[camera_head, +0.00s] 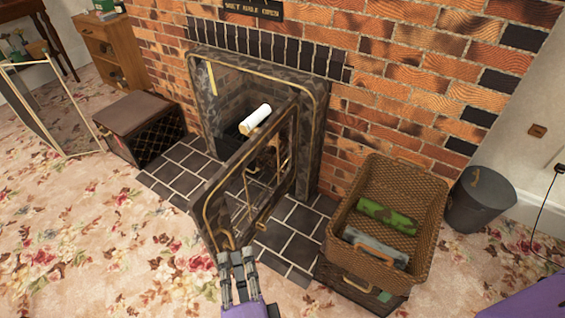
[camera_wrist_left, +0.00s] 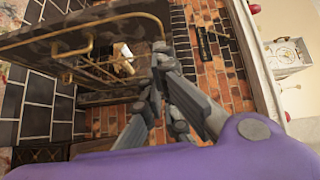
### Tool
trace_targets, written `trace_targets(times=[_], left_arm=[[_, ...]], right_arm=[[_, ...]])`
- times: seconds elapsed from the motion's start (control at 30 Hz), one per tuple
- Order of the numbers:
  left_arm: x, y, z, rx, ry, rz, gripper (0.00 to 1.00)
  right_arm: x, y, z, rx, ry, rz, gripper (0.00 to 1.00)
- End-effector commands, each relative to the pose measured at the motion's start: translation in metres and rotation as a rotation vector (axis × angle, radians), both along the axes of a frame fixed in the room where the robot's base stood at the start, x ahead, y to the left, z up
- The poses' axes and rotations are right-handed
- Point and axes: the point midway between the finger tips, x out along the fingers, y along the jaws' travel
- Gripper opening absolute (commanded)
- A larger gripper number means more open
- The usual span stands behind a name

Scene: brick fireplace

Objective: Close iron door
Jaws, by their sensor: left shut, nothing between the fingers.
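The iron door (camera_head: 208,206) of the fireplace stands wide open in the head view, swung out from the dark iron frame (camera_head: 318,150) over the tiled hearth. It has brass trim and a barred opening. My left gripper (camera_head: 238,258) is shut and empty at the door's free lower end; I cannot tell whether it touches the door. In the left wrist view the shut fingers (camera_wrist_left: 160,62) are beside the door (camera_wrist_left: 95,35), with its brass rail. A white roll (camera_head: 255,119) shows behind the door, near the firebox opening.
A wicker basket (camera_head: 344,192) holding a green roll (camera_head: 386,215) and a grey item stands right of the hearth, with a dark bin (camera_head: 480,200) beyond. A dark box (camera_head: 130,118) stands to the left. Floral carpet (camera_head: 90,240) at front left is clear.

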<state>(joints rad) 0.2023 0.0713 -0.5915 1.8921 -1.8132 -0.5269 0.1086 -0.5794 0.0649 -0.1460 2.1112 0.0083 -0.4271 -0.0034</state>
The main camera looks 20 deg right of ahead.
Motion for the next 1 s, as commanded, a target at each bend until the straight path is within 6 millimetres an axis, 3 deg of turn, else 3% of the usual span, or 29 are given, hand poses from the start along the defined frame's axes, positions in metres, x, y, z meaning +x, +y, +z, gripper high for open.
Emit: trace_targets(times=[0.27, 0.7, 1.0], left_arm=[[0.016, 0.001, 0.011, 0.044, -0.045, 0.009, 0.00], [0.104, -0.009, 0.011, 0.042, -0.042, 0.008, 0.00], [0.129, 0.016, 0.010, 0.043, -0.041, 0.008, 0.00]], right_arm=[[0.005, 0.001, 0.005, 0.002, -0.008, -0.003, 0.00], [0.005, 0.003, 0.012, 0.002, -0.010, 0.000, 0.00], [0.006, 0.002, 0.017, -0.001, -0.015, 0.010, 0.00]])
